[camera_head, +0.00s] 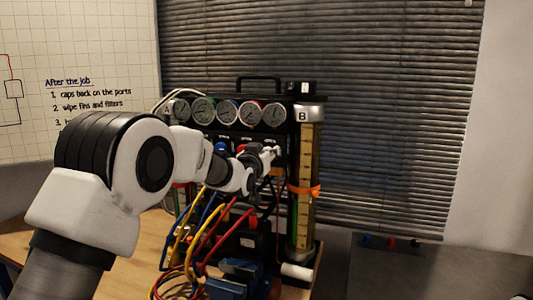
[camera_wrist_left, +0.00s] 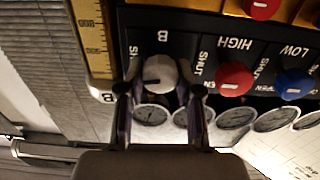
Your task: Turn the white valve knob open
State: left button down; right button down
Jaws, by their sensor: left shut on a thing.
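The white valve knob (camera_wrist_left: 160,72) sits on the black panel under the letter B in the left wrist view, with the word SHUT beside it. A dark mark shows on its face. My left gripper (camera_head: 270,156) reaches the front of the gauge rig (camera_head: 308,140) from the left. In the left wrist view its two fingers (camera_wrist_left: 160,98) stand one on each side of the white knob, shut on it. In the head view the knob is hard to make out behind the gripper. My right gripper is not in view.
A red knob (camera_wrist_left: 235,78) marked HIGH and a blue knob (camera_wrist_left: 295,83) marked LOW sit beside the white one. Several round gauges (camera_head: 203,110) line the rig's top. Red, yellow and blue hoses (camera_head: 208,236) hang below my left arm. An orange-banded sight tube (camera_head: 305,215) stands at right.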

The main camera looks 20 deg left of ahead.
pick_arm(q)
jog(key=n, duration=0.4)
jog(key=shift+f+n, duration=0.15)
jog(key=shift+n, duration=0.15)
jog(key=n, duration=0.3)
jog(key=shift+a+n+b, duration=0.1)
jog(key=shift+n+b, duration=0.2)
jog(key=n, duration=0.4)
jog(key=shift+n, duration=1.7)
